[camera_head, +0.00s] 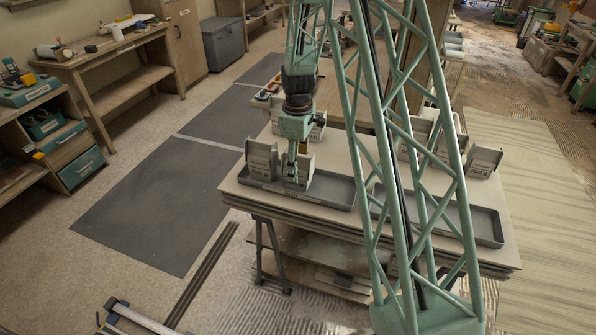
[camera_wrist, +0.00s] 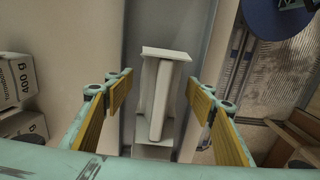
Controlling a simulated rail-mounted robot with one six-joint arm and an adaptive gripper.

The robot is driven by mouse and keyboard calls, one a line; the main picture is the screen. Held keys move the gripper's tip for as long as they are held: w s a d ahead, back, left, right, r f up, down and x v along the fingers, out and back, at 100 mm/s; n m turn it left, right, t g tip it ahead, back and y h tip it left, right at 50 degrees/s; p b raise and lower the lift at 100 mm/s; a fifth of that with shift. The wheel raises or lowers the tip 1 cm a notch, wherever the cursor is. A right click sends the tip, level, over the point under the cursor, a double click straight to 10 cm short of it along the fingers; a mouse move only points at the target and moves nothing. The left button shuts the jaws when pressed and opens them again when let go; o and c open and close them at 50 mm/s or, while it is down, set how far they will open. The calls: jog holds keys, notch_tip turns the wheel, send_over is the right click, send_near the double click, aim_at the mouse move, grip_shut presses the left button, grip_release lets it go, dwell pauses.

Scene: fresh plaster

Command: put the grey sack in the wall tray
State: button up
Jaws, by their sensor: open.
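A grey sack (camera_wrist: 158,100) stands between the two yellow-padded fingers of my gripper (camera_wrist: 160,104) in the wrist view, with a gap on each side. It appears to stand in a shallow dark grey tray (camera_wrist: 138,30). In the head view my gripper (camera_head: 292,172) is open and low over the left tray (camera_head: 335,203), and a sack (camera_head: 306,163) shows just behind its fingers. Another sack (camera_head: 262,158) stands close on the left. A second dark tray (camera_head: 489,227) lies to the right. I cannot tell which tray is the wall tray.
More sacks stand at the table's back, one at the far right (camera_head: 483,161). Labelled sacks (camera_wrist: 14,84) show at the wrist view's left. My green lattice column hides part of the table (camera_head: 237,189). A dark floor mat (camera_head: 150,205) lies left of it.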

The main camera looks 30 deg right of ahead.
notch_tip(320, 180, up, 9)
jog(key=shift+p, duration=0.6)
jog(key=shift+r, duration=0.4)
jog(key=shift+r, duration=0.1)
jog(key=shift+a+r, duration=0.1)
jog(key=shift+r, duration=0.1)
jog(key=s+a+r+m+t, duration=0.1)
jog(key=s+a+r, duration=0.4)
jog(key=r, duration=0.4)
jog(key=s+a+r+m, duration=0.2)
jog(key=s+a+r, duration=0.2)
jog(key=s+r, duration=0.4)
jog(key=s+a+r+m+t, duration=0.1)
jog(key=s+a+r, duration=0.4)
jog(key=r, duration=0.4)
jog(key=s+a+r+m+t, duration=0.1)
jog(key=s+a+r+m, duration=0.1)
jog(key=s, duration=1.1)
jog(key=s+a+r+m, duration=0.2)
jog(key=s+a, duration=0.2)
jog(key=s, duration=0.9)
jog(key=shift+s+a+r+t, duration=0.15)
jog(key=shift+s+r+t, duration=0.15)
jog(key=shift+t, duration=0.1)
